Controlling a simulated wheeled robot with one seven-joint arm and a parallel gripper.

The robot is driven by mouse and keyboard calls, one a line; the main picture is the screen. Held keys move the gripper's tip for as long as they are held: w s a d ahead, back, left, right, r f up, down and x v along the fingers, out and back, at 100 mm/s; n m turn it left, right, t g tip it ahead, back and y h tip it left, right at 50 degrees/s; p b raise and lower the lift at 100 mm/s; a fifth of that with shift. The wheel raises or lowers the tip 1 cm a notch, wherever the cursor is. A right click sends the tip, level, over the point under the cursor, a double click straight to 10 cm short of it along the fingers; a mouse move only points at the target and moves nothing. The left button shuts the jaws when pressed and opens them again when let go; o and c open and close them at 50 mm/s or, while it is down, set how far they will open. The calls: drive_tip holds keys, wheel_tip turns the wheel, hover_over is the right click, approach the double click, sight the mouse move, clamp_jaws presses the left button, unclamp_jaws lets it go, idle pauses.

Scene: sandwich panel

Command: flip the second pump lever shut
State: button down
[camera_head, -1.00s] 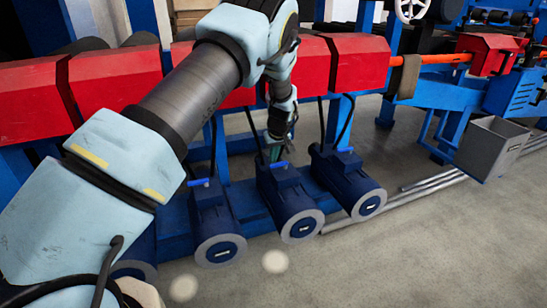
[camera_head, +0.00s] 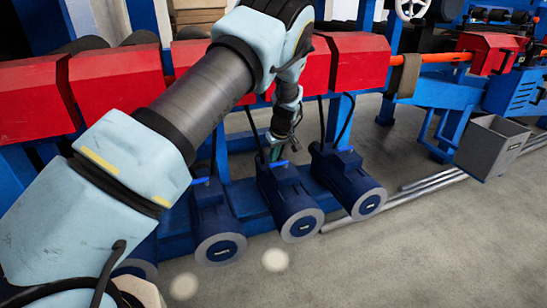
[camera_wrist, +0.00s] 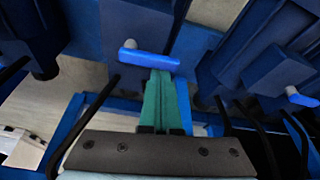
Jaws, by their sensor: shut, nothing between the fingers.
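Several dark blue pumps stand in a row on the blue base. My gripper (camera_head: 275,153) points down over the rear of the middle clearly visible pump (camera_head: 287,197). In the wrist view my gripper's teal fingers (camera_wrist: 162,82) are shut and empty. Their tips are right by that pump's bright blue lever (camera_wrist: 147,59), which lies crosswise, slightly tilted, on a pale pivot. I cannot tell whether they touch it. A neighbouring pump's lever (camera_wrist: 302,98) shows at the right of the wrist view. Another lever (camera_head: 199,181) sits on the pump to the left (camera_head: 212,215).
Red housings (camera_head: 358,62) run above the pumps, with black cables hanging down between them. Another pump (camera_head: 345,182) stands close on the right. A grey bin (camera_head: 488,150) and metal rods (camera_head: 425,187) lie further right. The front floor is open.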

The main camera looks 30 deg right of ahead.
drive_tip(key=shift+s, duration=0.2)
drive_tip(key=n, duration=0.2)
drive_tip(key=s+n+y, duration=0.1)
drive_tip(key=n, duration=0.1)
drive_tip(key=shift+s, duration=0.15)
drive_tip(key=s+n+g, duration=0.1)
drive_tip(key=n, duration=0.2)
drive_tip(key=s+d+n+g+y, duration=0.1)
drive_tip(key=n, duration=0.2)
drive_tip(key=s+n+y, duration=0.1)
drive_tip(key=n, duration=0.3)
drive_tip(key=shift+d+g+b, duration=0.3)
drive_tip(key=shift+g+b, duration=0.05)
drive_tip(key=shift+g, duration=0.05)
drive_tip(key=shift+s+a, duration=0.1)
drive_tip(key=shift+s, duration=0.05)
drive_tip(key=shift+s+a+p, duration=0.35)
drive_tip(key=shift+s+p, duration=0.15)
drive_tip(key=shift+s, duration=0.1)
